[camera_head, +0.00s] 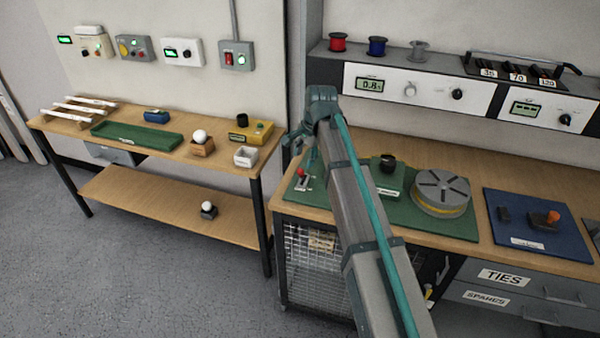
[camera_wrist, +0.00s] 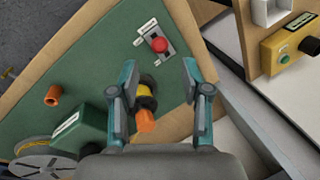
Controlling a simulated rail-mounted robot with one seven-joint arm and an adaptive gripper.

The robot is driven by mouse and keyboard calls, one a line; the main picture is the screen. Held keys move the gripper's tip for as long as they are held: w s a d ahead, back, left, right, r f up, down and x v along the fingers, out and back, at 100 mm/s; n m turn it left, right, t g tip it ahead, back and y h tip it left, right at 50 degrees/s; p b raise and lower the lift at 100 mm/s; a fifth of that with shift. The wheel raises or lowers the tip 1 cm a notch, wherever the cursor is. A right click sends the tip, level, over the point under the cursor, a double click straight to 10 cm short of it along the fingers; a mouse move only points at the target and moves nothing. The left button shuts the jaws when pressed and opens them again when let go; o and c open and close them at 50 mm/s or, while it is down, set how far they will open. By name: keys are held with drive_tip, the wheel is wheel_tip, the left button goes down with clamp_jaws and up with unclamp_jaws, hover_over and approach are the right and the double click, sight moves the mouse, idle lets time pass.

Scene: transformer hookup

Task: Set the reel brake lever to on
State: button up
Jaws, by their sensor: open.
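The reel brake lever has a red knob (camera_wrist: 159,45) on a small grey plate with a slot and white labels, which are too small to read. It sits near the edge of the green mat, and shows in the head view (camera_head: 301,172) left of my arm. My gripper (camera_wrist: 158,78) is open, its fingers apart and the lever beyond their tips. It also shows in the head view (camera_head: 304,140), above the mat's left end. A yellow, black and orange piece (camera_wrist: 146,100) appears between the fingers, not visibly gripped. The grey reel (camera_head: 442,190) stands on the mat, right of my arm.
In the wrist view an orange cylinder (camera_wrist: 53,95) and a green block (camera_wrist: 85,130) stand on the mat. A blue mat (camera_head: 535,222) lies to the right. A side table (camera_head: 225,170) stands left across a gap. My arm hides the middle of the bench.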

sight(301, 169)
drive_tip(key=p+x, duration=0.1)
drive_tip(key=x, duration=0.7)
drive_tip(key=shift+f, duration=0.2)
clamp_jaws()
